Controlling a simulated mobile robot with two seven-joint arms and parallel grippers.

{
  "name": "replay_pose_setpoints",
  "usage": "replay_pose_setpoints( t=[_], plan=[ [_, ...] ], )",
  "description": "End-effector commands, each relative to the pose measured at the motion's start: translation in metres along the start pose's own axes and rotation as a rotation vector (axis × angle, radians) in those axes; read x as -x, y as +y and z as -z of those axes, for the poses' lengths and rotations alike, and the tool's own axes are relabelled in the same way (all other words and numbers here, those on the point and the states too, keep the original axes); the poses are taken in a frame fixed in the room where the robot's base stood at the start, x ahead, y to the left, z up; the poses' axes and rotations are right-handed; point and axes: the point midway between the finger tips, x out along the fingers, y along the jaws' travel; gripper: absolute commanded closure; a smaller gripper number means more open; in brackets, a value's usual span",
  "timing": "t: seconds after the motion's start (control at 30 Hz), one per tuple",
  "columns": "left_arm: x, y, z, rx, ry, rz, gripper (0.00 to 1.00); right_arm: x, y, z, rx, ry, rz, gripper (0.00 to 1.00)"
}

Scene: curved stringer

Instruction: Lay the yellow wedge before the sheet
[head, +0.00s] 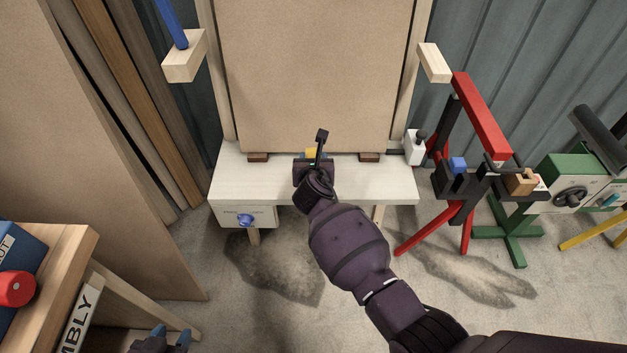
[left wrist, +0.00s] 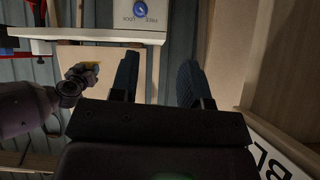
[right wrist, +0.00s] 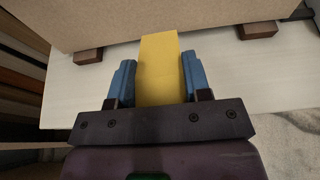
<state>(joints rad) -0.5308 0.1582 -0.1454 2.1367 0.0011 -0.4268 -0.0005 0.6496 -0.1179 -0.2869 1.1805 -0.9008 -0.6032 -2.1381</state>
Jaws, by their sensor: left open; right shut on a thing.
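The yellow wedge (right wrist: 160,70) is between the blue fingers of my right gripper (right wrist: 157,82), which is shut on it, just above or on the white bench. Its far end is at the lower edge of the brown sheet (head: 315,80); I cannot tell if they touch. In the head view only a bit of the yellow wedge (head: 311,153) shows past my right gripper (head: 313,160). My left gripper (head: 171,338) is open and empty at the bottom left; its fingers also show in the left wrist view (left wrist: 158,80).
The sheet stands on two dark blocks (head: 258,157) (head: 369,157) on the white bench (head: 235,180). A box with a blue knob (head: 246,220) hangs at the bench's front left. A red stand (head: 480,115) is at right, a wooden table (head: 60,245) at lower left.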

Motion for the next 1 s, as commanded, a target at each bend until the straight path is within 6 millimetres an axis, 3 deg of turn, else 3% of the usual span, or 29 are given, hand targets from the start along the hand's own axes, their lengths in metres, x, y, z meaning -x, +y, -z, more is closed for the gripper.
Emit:
replay_pose_setpoints(
  t=[0.03, 0.1, 0.43, 0.7, 0.9, 1.0],
  plan=[
    [-0.006, 0.001, -0.011, -0.004, -0.019, -0.004, 0.57, -0.007, 0.0, 0.024, -0.001, 0.015, 0.0, 0.8],
    [-0.01, 0.0, -0.016, -0.007, -0.026, -0.005, 0.57, -0.011, 0.0, 0.034, 0.0, 0.013, -0.001, 0.8],
    [-0.013, -0.003, -0.021, -0.009, -0.037, 0.001, 0.57, -0.019, 0.001, 0.046, -0.001, 0.001, -0.001, 0.8],
    [-0.021, 0.002, -0.047, -0.014, -0.084, -0.009, 0.57, -0.033, 0.001, 0.084, 0.0, 0.01, -0.001, 0.8],
    [-0.025, 0.002, -0.029, -0.018, -0.043, -0.011, 0.57, -0.034, 0.0, 0.079, 0.001, -0.002, 0.0, 0.8],
    [-0.024, 0.002, -0.029, -0.018, -0.044, -0.01, 0.57, -0.033, 0.0, 0.079, 0.001, -0.003, 0.0, 0.8]
  ],
)
